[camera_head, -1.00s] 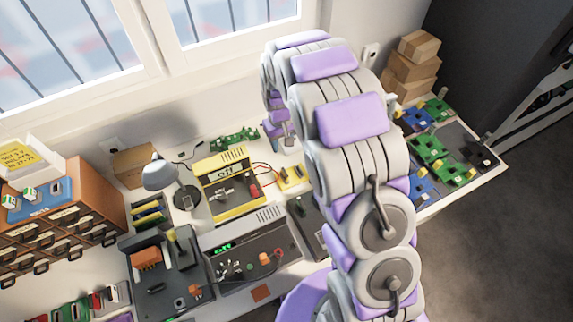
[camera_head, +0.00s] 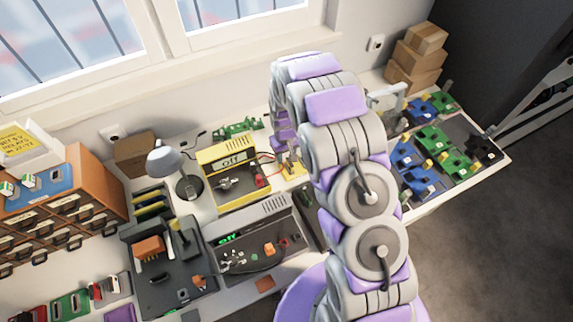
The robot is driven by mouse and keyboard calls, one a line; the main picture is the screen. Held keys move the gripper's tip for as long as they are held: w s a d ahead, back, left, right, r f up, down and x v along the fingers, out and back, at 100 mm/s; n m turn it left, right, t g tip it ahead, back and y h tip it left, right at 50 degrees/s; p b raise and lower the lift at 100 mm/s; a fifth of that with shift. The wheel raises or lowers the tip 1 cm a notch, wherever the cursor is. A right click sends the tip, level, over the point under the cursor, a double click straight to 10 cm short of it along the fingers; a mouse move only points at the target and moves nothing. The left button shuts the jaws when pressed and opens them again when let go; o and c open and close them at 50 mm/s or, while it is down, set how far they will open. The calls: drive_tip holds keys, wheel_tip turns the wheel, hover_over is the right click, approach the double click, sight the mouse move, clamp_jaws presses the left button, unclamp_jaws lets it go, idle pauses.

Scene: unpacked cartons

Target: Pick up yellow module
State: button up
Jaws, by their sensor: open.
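A small yellow module (camera_head: 296,172) lies on the white bench, right of a yellow bench unit with a display reading "off" (camera_head: 226,173). Red wires run between them. My arm reaches over the bench from the lower right, and my gripper (camera_head: 289,160) is open, pointing down close above the small yellow module. The gripper is small in view and partly covers the module; I cannot tell whether they touch. Several yellow boards (camera_head: 152,207) also stand in a dark rack at the left.
A grey instrument (camera_head: 253,243) and a dark tool station (camera_head: 168,270) stand in front. A lamp (camera_head: 170,165) stands left of the yellow unit. Blue and green boards (camera_head: 425,165) lie on the right bench, with stacked cartons (camera_head: 415,60) behind.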

sight(288, 168)
drive_tip(key=f, duration=0.1)
drive_tip(key=d+f, duration=0.1)
drive_tip(key=f, duration=0.2)
drive_tip(key=shift+s+d+b, duration=0.15)
drive_tip(key=shift+d+b, duration=0.15)
drive_tip(key=shift+b, duration=0.1)
drive_tip(key=shift+d+f, duration=0.15)
drive_tip(key=shift+d, duration=0.15)
drive_tip(key=shift+a, duration=0.7)
drive_tip(key=c, duration=0.4)
drive_tip(key=shift+c, duration=0.7)
drive_tip(key=shift+d, duration=0.35)
clamp_jaws()
drive_tip(key=shift+a, duration=0.1)
